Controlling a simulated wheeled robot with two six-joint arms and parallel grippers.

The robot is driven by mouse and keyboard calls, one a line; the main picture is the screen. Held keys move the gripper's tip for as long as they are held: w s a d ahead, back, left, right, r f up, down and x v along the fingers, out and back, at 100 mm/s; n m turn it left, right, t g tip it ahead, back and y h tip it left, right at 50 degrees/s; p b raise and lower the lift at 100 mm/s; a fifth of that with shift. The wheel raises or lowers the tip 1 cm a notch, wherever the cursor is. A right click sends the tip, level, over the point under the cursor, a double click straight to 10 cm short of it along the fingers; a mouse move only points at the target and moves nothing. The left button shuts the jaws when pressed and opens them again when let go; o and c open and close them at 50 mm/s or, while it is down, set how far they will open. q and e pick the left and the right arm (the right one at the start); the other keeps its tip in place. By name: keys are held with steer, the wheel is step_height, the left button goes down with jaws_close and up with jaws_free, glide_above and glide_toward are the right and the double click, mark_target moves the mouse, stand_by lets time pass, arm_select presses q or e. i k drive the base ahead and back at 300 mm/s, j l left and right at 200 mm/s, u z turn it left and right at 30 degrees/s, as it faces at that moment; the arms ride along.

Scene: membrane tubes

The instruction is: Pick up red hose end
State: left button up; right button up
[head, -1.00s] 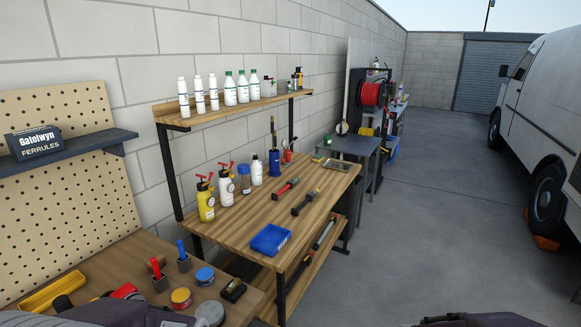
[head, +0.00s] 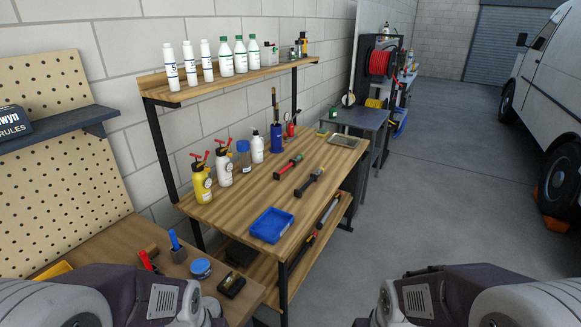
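A red hose is wound on a reel (head: 381,62) on a dark rack beyond the far end of the workbench; its loose end is too small to make out. My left arm comes in at the lower left and my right arm at the lower right. Neither gripper's fingers show in the head view, so what they hold is hidden.
A wooden workbench (head: 236,197) stands ahead with a blue tray (head: 271,225), spray bottles and hand tools. A grey table (head: 362,118) stands beyond it. A brown bench (head: 108,236) is near left. A white van (head: 545,85) is parked right. The floor (head: 430,190) between is clear.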

mark_target(276, 176)
steer(key=i+l+u, duration=0.15)
steer(key=l, duration=0.2)
steer(key=i+l+u, duration=0.1)
steer(key=l, duration=0.3)
steer(key=i+l+u, duration=0.25)
steer(key=i+l, duration=0.2)
steer(key=l, duration=0.15)
steer(key=i+l+u, duration=0.3)
steer(key=l, duration=0.3)
steer(key=i+l+u, duration=0.15)
steer(key=l, duration=0.25)
steer(key=i+l+u, duration=0.1)
steer(key=l, duration=0.25)
steer(key=i+l+u, duration=0.15)
steer(key=l, duration=0.25)
steer(key=i+l+u, duration=0.15)
steer(key=l, duration=0.25)
steer(key=i+l+u, duration=0.65)
steer(key=i+l, duration=0.2)
steer(key=l, duration=0.3)
